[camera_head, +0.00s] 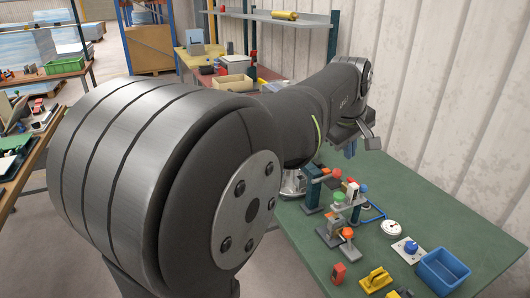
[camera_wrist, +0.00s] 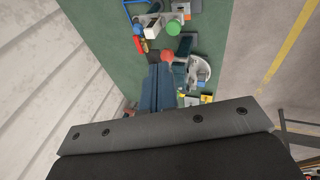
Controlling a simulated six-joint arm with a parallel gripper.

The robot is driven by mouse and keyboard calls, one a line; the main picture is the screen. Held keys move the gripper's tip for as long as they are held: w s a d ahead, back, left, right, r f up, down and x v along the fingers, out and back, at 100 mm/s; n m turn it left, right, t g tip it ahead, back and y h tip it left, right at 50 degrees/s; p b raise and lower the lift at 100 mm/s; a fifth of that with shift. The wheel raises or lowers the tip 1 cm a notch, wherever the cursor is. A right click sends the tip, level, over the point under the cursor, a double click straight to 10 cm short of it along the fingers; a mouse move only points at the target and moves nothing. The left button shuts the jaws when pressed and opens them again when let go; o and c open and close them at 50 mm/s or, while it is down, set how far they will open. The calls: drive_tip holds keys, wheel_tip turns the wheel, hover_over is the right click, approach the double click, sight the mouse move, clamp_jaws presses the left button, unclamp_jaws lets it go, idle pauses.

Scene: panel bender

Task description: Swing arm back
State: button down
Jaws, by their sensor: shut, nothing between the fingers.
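The panel bender (camera_head: 334,228) stands on the green table, with upright dark posts, a green knob (camera_head: 339,198) and a red-orange knob (camera_head: 348,233). In the wrist view the green knob (camera_wrist: 173,28) and a red knob (camera_wrist: 167,56) show just beyond my fingertips. My gripper (camera_wrist: 160,68) has its dark blue fingers together, with nothing seen between them. In the head view my gripper (camera_head: 350,150) is above the far part of the table, behind the bender and apart from it. My arm hides part of the table. I cannot tell which bender part is the swing arm.
A blue bin (camera_head: 442,271), a blue-knobbed box (camera_head: 408,249), a round white piece (camera_head: 391,228) and a yellow part (camera_head: 376,280) lie on the green table (camera_head: 430,215). A ribbed wall (camera_head: 440,90) runs close behind. The table's right part is fairly clear.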

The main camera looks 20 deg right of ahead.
wheel_tip(320, 180, down, 15)
drive_tip(key=a+m+g+h, duration=0.2)
drive_tip(key=m+g, duration=0.2)
drive_tip(key=g, duration=0.5)
drive_tip(key=w+a+f+t+h, duration=0.1)
drive_tip(key=w+a+f+h, duration=0.2)
drive_tip(key=w+h, duration=0.3)
drive_tip(key=w+a+f+t+h, duration=0.1)
drive_tip(key=w+a+f+h, duration=0.1)
drive_tip(key=w+h, duration=0.35)
drive_tip(key=x, duration=0.9)
drive_tip(key=shift+d+f, duration=0.25)
